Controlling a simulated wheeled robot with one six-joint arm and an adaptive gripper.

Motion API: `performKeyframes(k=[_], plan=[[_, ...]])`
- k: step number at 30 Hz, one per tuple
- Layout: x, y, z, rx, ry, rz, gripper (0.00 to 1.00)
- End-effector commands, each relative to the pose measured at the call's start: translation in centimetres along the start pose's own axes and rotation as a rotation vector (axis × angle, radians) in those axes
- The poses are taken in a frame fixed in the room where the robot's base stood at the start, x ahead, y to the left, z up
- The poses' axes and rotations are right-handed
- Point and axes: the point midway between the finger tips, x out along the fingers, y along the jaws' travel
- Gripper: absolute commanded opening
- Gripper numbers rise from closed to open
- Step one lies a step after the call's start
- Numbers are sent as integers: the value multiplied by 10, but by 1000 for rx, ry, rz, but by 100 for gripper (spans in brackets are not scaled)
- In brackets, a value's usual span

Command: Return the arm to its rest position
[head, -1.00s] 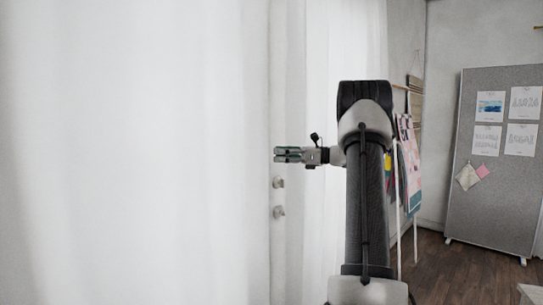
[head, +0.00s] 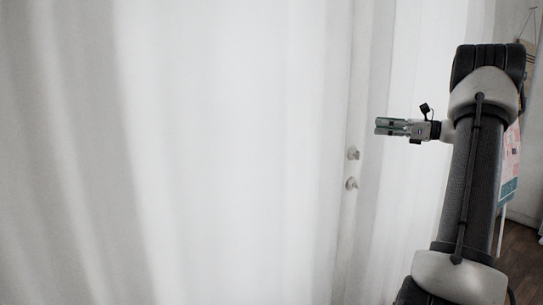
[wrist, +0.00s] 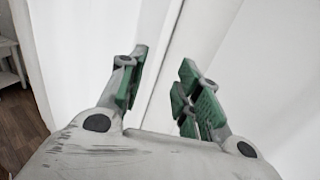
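My gripper (head: 378,126) points left in the head view, in front of the white curtains and a white door frame. It also shows in the wrist view (wrist: 164,60), where its two green-padded fingers stand apart with nothing between them. The gripper is empty and open. My arm rises on the right of the head view, with its elbow high and the gripper held out to the left.
White curtains (head: 230,150) fill the left and middle of the head view. Two round knobs (head: 352,153) sit on the white door edge below the gripper. A pinkish poster and dark wood floor (head: 521,262) show at the far right.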

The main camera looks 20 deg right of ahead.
Motion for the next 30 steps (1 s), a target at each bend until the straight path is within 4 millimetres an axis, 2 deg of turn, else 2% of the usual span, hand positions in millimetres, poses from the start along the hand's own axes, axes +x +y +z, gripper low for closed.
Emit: performKeyframes(k=[5,8,11,14,15,18,24,30], plan=[[-1,-6,-7,-120,31,-26,34],[-10,-5,-49,-216,154,-37,34],[-23,12,-95,-280,289,-11,34],[-35,47,-128,-390,458,70,34],[-37,67,-138,-446,527,125,34],[-40,117,-152,-604,680,295,34],[-52,220,-154,-983,897,722,34],[-69,306,-141,-1407,996,1161,34]])
